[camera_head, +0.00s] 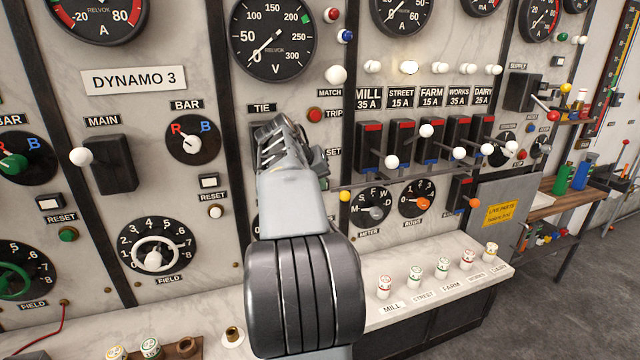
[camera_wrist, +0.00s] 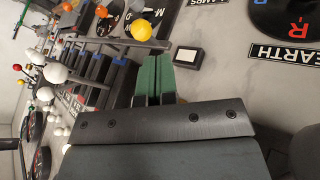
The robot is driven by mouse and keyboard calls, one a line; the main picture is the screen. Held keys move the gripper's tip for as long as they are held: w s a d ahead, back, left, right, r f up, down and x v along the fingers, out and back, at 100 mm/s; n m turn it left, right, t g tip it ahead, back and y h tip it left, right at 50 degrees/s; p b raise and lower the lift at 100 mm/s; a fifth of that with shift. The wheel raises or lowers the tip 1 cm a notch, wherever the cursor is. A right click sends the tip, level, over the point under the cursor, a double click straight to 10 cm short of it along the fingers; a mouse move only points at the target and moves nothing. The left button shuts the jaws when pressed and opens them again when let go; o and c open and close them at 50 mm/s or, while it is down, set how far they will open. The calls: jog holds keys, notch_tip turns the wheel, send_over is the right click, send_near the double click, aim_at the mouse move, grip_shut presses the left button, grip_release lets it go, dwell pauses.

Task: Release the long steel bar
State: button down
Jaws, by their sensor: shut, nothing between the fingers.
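The long steel bar (camera_head: 398,184) is a thin grey rod running across the panel just below the row of feeder switches. A yellow knob (camera_head: 345,196) sits under its left end. In the wrist view, which is turned sideways, the bar (camera_wrist: 110,41) passes beside the yellow knob (camera_wrist: 141,28). My gripper (camera_wrist: 158,57) is shut, its green fingers together with nothing between them. Its tips appear close to the bar's end and the knob; I cannot tell whether they touch. In the head view my wrist hides the fingertips and part of the TIE switch.
Several feeder switches with white ball handles (camera_head: 426,131) stand above the bar. METER (camera_head: 373,207) and ROWS (camera_head: 418,199) dials lie below it. A ledge (camera_head: 440,262) holds several labelled fuses. The DYNAMO 3 MAIN switch (camera_head: 110,163) juts out at left.

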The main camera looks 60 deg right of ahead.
jog(key=x, duration=0.7)
jog(key=shift+d+f+p, duration=0.2)
jog(key=shift+f+p, duration=0.1)
jog(key=shift+p, duration=0.1)
